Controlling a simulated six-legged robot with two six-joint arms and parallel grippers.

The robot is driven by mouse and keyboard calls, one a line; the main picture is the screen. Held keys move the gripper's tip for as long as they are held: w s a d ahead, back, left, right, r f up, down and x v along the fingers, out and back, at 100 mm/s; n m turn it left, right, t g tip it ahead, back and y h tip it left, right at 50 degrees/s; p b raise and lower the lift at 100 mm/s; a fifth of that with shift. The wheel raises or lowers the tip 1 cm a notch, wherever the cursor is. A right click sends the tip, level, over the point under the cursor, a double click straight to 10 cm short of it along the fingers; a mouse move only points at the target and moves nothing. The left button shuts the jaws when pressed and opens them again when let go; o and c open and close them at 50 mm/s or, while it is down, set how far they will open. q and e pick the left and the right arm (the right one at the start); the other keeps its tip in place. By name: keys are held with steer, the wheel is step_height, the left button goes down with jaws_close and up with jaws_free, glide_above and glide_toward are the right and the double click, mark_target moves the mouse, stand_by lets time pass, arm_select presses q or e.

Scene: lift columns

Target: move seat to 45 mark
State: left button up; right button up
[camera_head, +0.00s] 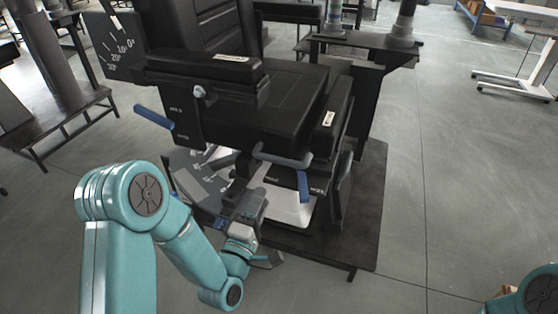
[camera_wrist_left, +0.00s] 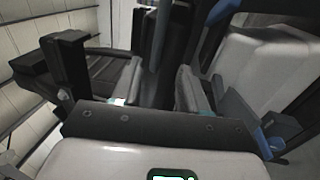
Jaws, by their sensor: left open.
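The black seat (camera_head: 262,103) stands in the middle of the head view, with a backrest behind it and armrests at its sides. A blue lever (camera_head: 153,117) sticks out at its left and another blue lever (camera_head: 304,186) hangs at its front right. A grey bar (camera_head: 283,158) runs along the front edge. A marked scale plate (camera_head: 118,47) is at the upper left; I cannot make out a 45. My left gripper (camera_head: 244,192) is low in front of the seat. In the left wrist view its fingers (camera_wrist_left: 155,90) are apart, with a dark upright bar (camera_wrist_left: 163,42) beyond or between them; contact is unclear.
The seat stands on a dark base plate (camera_head: 365,210). A black stand (camera_head: 350,45) is behind it at the right, and another dark stand (camera_head: 60,125) is at the left. A white table frame (camera_head: 510,85) is at the far right.

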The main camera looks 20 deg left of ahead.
mark_target(278, 160)
arm_select(q)
steer(key=w+r, duration=0.1)
steer(key=w, duration=0.7)
steer(key=w+r, duration=0.1)
steer(key=w, duration=0.4)
steer(key=shift+w+d+r+p, duration=0.1)
steer(key=shift+d+r+p, duration=0.15)
steer(key=shift+r+p, duration=0.1)
jaws_close()
